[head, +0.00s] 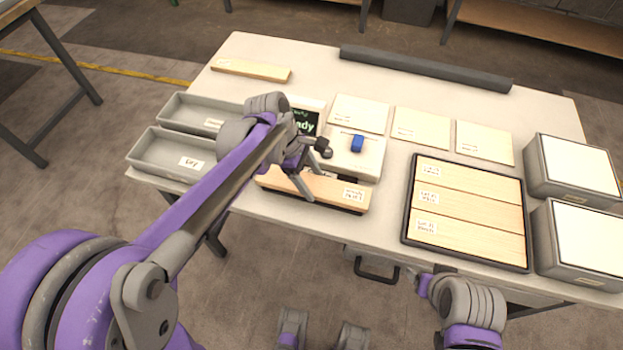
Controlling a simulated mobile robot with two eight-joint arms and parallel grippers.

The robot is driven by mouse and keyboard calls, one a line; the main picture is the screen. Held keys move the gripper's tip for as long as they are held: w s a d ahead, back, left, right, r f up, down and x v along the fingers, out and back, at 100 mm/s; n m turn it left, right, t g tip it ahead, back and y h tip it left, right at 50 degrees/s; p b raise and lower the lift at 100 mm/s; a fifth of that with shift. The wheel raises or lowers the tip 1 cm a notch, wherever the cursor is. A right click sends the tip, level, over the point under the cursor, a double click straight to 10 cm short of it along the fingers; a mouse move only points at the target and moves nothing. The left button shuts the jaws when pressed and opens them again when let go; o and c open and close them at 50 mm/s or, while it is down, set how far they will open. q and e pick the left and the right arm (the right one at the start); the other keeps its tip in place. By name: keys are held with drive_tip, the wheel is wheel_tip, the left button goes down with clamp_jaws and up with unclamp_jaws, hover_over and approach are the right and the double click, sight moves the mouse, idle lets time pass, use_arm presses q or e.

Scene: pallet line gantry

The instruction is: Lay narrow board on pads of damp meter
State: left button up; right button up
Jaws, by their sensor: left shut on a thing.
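A narrow light wood board (335,190) with a small label near its right end lies at the front of the damp meter. Dark supports show under and behind it; I cannot tell whether it rests on the pads. My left gripper (306,190) is shut on the board near its middle. The damp meter (368,165) is a pale box with a blue knob (357,143). Its dark screen (306,121) shows green text ending in "ady", partly hidden by my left arm. My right gripper (428,287) is at the bottom right, below the table's front edge, and its fingers are unclear.
A black-rimmed tray (408,208) holds three labelled boards. Two grey bins (142,152) stand at the left, two white-topped boxes (580,225) at the right. Another board (250,69) and a dark bar (425,68) lie at the back. Pale labelled plates (421,127) lie behind the tray.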

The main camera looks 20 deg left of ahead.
use_arm(q)
drive_tip(key=shift+f, duration=0.2)
drive_tip(key=o, duration=1.4)
drive_tip(key=shift+o, duration=0.2)
drive_tip(key=shift+r, duration=0.15)
